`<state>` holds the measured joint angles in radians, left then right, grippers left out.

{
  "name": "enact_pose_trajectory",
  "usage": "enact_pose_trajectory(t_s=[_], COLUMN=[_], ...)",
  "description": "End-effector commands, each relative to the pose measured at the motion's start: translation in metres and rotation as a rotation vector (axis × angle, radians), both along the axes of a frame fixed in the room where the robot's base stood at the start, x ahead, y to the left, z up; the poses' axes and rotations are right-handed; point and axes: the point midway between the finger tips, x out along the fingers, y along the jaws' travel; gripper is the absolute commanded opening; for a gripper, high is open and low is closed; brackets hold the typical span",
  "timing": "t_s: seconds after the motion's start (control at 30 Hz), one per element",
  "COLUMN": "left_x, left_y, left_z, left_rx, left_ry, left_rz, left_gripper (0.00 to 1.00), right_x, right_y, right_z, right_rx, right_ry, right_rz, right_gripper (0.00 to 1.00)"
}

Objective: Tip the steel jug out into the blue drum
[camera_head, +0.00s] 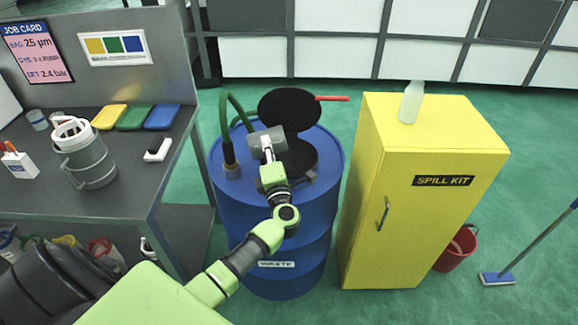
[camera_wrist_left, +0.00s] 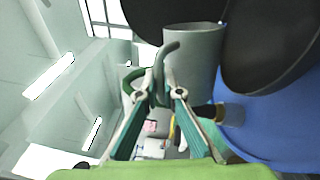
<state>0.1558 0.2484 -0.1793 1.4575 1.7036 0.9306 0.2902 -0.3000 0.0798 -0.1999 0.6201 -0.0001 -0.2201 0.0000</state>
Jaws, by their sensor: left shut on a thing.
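The steel jug (camera_head: 262,140) is a small grey cylinder held over the top of the blue drum (camera_head: 232,190), lying tipped on its side beside the raised lid. My left gripper (camera_head: 268,160) reaches in from the front left and is shut on the jug's handle. In the left wrist view the jug (camera_wrist_left: 196,62) fills the upper middle, with its curved handle between my left fingers (camera_wrist_left: 160,92). The drum has a round black opening (camera_head: 300,158) under its black lid (camera_head: 290,108). The jug's inside and any contents are hidden. My right gripper is not in view.
A green hose (camera_head: 225,118) rises from the drum's left side. A red lever (camera_head: 332,98) sticks out by the lid. A yellow spill kit cabinet (camera_head: 420,220) with a bottle (camera_head: 411,102) stands close on the right. A grey bench (camera_head: 130,195) with a bucket (camera_head: 88,160) stands left.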

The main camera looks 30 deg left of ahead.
Motion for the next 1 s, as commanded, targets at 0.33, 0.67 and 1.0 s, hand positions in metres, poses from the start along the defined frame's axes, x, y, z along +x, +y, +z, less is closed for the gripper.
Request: enact_pose_trajectory(t_s=[0.33,0.67,1.0], left_x=[-0.023,-0.042,-0.059], left_y=[0.025,0.045,0.063], left_z=[-0.003,-0.016,-0.036], left_rx=[-0.340,-0.646,-0.915], left_ry=[-0.316,-0.608,-0.871], left_rz=[0.007,0.008,0.005], left_gripper=[0.00,0.00,0.00], right_x=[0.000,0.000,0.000], right_y=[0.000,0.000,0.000], right_z=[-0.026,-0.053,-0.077], right_rx=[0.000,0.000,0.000], right_ry=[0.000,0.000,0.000], right_rz=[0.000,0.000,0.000], right_gripper=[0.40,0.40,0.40])
